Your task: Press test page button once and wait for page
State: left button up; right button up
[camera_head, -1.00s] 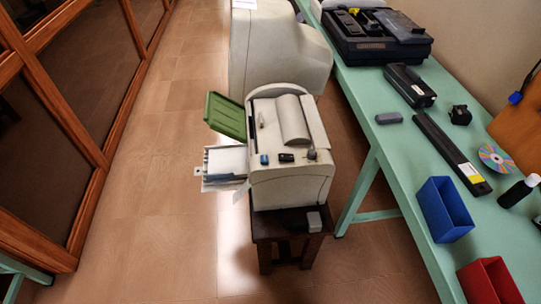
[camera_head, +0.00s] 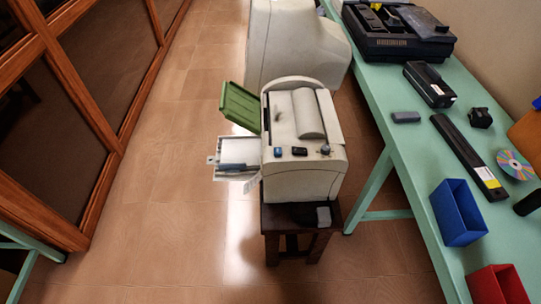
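The cream printer (camera_head: 303,178) stands on a small dark wooden stool (camera_head: 325,232) in the middle of the view. Its top front edge carries a blue button (camera_head: 278,152), a black button (camera_head: 300,151) and a dark knob-like part (camera_head: 325,149); I cannot read any labels. A green flap (camera_head: 240,107) sticks up at its left. Below the flap, an open side tray (camera_head: 238,153) holds white paper. Neither of my grippers is in view.
A green table (camera_head: 402,160) runs along the right with a blue bin (camera_head: 458,212), a red bin (camera_head: 497,285), a disc (camera_head: 515,165) and black devices. A large cream machine (camera_head: 293,45) stands behind the printer. Wood-framed panels line the left. The floor left of the printer is clear.

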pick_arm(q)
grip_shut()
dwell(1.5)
